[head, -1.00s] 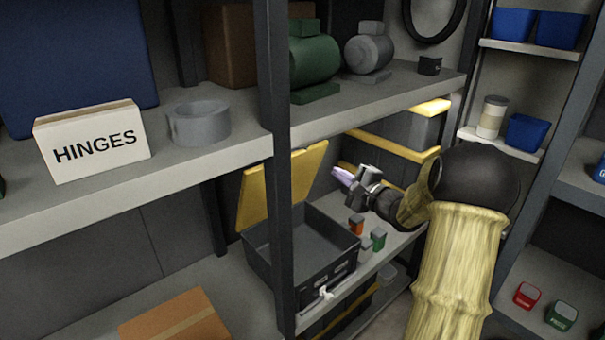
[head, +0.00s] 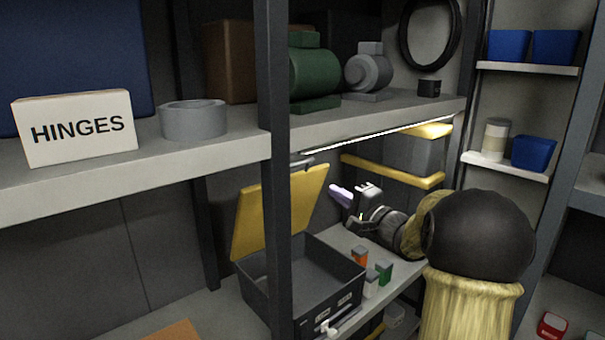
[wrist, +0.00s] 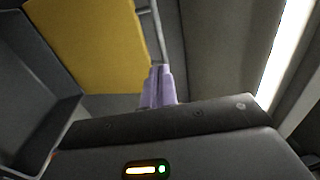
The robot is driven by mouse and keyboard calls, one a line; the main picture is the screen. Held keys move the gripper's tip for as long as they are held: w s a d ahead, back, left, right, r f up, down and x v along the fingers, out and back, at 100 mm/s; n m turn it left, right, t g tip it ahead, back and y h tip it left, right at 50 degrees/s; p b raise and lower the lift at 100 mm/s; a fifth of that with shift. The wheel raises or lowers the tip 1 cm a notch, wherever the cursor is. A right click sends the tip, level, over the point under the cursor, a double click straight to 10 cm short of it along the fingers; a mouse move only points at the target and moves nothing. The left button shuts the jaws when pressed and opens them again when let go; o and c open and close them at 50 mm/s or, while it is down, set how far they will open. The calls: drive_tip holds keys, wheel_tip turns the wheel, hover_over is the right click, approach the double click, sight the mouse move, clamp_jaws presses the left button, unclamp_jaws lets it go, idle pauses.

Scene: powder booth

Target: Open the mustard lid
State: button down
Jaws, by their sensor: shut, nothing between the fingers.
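The mustard lid (head: 262,215) stands raised and leans back at the rear of a dark grey case (head: 322,268). A shelf post hides part of the lid and case in the head view. In the wrist view, the lid (wrist: 88,42) is at the upper left, and part of the dark case wall (wrist: 35,95) is at the left. My gripper (head: 336,192) is right of the lid, above the case's right side, apart from both. Its lilac fingers are closed together and empty; they also show in the wrist view (wrist: 158,86).
Small orange, white and green blocks (head: 384,273) stand right of the case. A shelf (head: 372,118) with a bright strip under its edge (head: 385,138) is above my gripper. A dark post (head: 277,150) stands in front of the case. A yellow-lidded grey bin (head: 405,160) is behind my arm.

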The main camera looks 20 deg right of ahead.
sight(295, 166)
drive_tip(key=x, duration=1.3)
drive_tip(key=shift+w+b, duration=0.3)
drive_tip(key=shift+b, duration=0.05)
